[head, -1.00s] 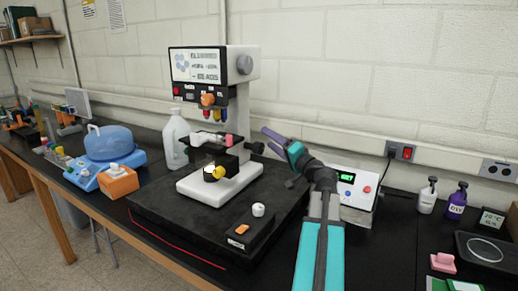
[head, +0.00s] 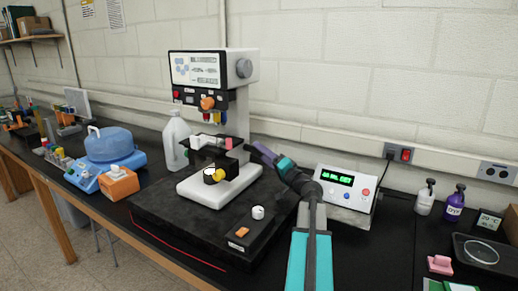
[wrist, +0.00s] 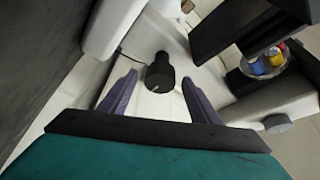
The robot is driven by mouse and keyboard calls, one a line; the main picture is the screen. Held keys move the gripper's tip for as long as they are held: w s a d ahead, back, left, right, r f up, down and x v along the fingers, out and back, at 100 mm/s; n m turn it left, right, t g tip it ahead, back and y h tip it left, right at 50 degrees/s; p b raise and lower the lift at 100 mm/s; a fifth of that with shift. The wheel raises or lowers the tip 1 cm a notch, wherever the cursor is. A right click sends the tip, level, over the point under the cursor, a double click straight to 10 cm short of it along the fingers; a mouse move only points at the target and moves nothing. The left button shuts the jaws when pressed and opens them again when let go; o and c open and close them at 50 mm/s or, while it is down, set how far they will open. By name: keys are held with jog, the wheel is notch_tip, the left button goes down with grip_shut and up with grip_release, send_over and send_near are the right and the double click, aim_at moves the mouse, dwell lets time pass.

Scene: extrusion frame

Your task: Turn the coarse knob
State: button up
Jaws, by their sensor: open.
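The white microscope (head: 243,95) stands on a black slab in the head view. In the wrist view, a dark round knob (wrist: 160,70) with a pale mark sticks out from the white stand. It looks like the coarse knob. My gripper (wrist: 159,80) is open, with one purple finger on each side of this knob and visible gaps to it. I cannot tell how far the fingers reach along it. In the head view my gripper (head: 254,148) is at the right side of the microscope, and the knob is hidden behind it.
A white box with a green display (head: 345,180) stands right of my arm. A small control block with a white knob (head: 258,212) is on the slab in front. Colored objectives (wrist: 265,62) and a grey knob (wrist: 277,123) show at right in the wrist view.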

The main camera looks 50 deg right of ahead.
jog(key=shift+p+x, duration=0.3)
jog(key=shift+x, duration=1.25)
jog(key=c, duration=1)
jog(key=shift+d, duration=0.15)
